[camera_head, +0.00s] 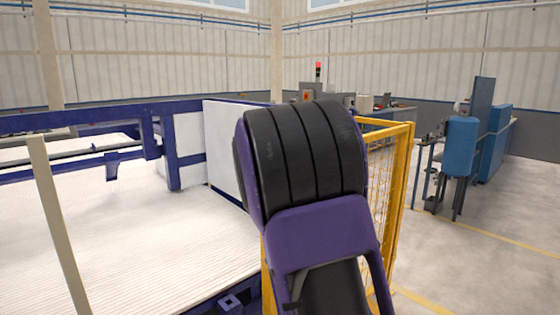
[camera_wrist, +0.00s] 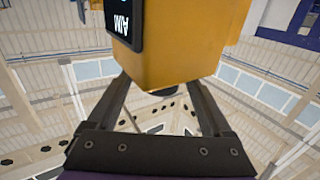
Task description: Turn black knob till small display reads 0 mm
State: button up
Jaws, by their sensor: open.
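In the wrist view a yellow-orange box (camera_wrist: 185,40) fills the upper middle, close to my gripper. A black panel (camera_wrist: 124,20) with white lettering is on its left side. It is cut off by the top edge, and no number can be read on it. A small dark rounded piece (camera_wrist: 165,92) shows under the box's lower edge; it may be the black knob, but most of it is hidden. My gripper (camera_wrist: 160,86) is open, its two dark fingers apart on either side of this piece. The head view shows my arm but not the gripper, box or knob.
In the head view a yellow mesh fence (camera_head: 399,190) stands just right of my arm. A blue-framed machine with a wide white ribbed bed (camera_head: 120,235) lies at left. Blue machinery (camera_head: 461,146) stands farther right, with open floor (camera_head: 480,245) before it.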

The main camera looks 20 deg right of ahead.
jog(key=v, duration=1.6)
jog(key=shift+s+a, duration=0.25)
